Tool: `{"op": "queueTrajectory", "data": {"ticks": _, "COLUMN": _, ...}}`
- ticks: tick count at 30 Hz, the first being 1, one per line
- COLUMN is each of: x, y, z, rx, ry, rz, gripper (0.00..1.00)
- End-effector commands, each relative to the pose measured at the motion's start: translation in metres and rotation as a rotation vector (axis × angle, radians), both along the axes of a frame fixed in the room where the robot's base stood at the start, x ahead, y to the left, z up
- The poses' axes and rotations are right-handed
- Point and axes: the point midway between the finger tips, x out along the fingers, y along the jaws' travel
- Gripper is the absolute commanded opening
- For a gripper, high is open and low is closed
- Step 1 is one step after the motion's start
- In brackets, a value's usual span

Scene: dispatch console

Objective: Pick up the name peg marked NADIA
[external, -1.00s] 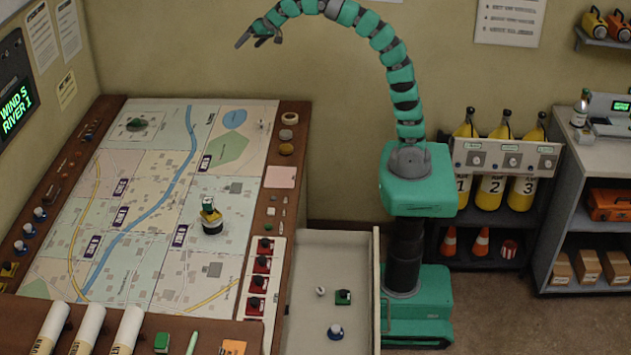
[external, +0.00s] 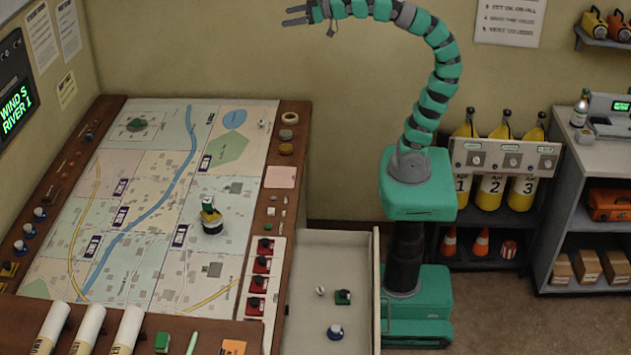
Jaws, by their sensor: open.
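My gripper (external: 287,15) is open and empty. It is high at the top of the external view, well above the map table, pointing left. I cannot read the name NADIA on any peg. Small red pieces with dark tops (external: 258,284) stand in a row on a white strip along the table's right side. Several blue-and-white pieces (external: 39,214) stand on the left rim. Which of these, if any, is the NADIA peg I cannot tell.
A yellow, white and dark piece (external: 211,220) stands on the map (external: 150,262). Rolled papers (external: 90,328) lie at the front edge. Yellow cylinders (external: 493,180) and a shelf unit (external: 560,225) are on the right. The space above the table is clear.

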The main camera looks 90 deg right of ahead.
Motion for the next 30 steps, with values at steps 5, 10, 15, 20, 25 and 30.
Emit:
{"op": "queueTrajectory", "data": {"ticks": 5, "x": 0.000, "y": 0.000, "z": 0.000, "rx": -0.002, "ry": -0.001, "rz": 0.000, "gripper": 0.69}}
{"op": "queueTrajectory", "data": {"ticks": 10, "x": 0.000, "y": 0.000, "z": 0.000, "rx": -0.001, "ry": -0.001, "rz": 0.000, "gripper": 0.54}}
{"op": "queueTrajectory", "data": {"ticks": 15, "x": 0.001, "y": -0.001, "z": -0.001, "rx": -0.002, "ry": -0.001, "rz": -0.004, "gripper": 0.54}}
{"op": "queueTrajectory", "data": {"ticks": 20, "x": 0.025, "y": -0.031, "z": -0.013, "rx": -0.043, "ry": -0.014, "rz": -0.083, "gripper": 0.54}}
{"op": "queueTrajectory", "data": {"ticks": 25, "x": 0.075, "y": -0.109, "z": -0.044, "rx": -0.171, "ry": -0.047, "rz": -0.247, "gripper": 0.54}}
{"op": "queueTrajectory", "data": {"ticks": 30, "x": 0.117, "y": -0.187, "z": -0.089, "rx": -0.319, "ry": -0.065, "rz": -0.334, "gripper": 0.54}}
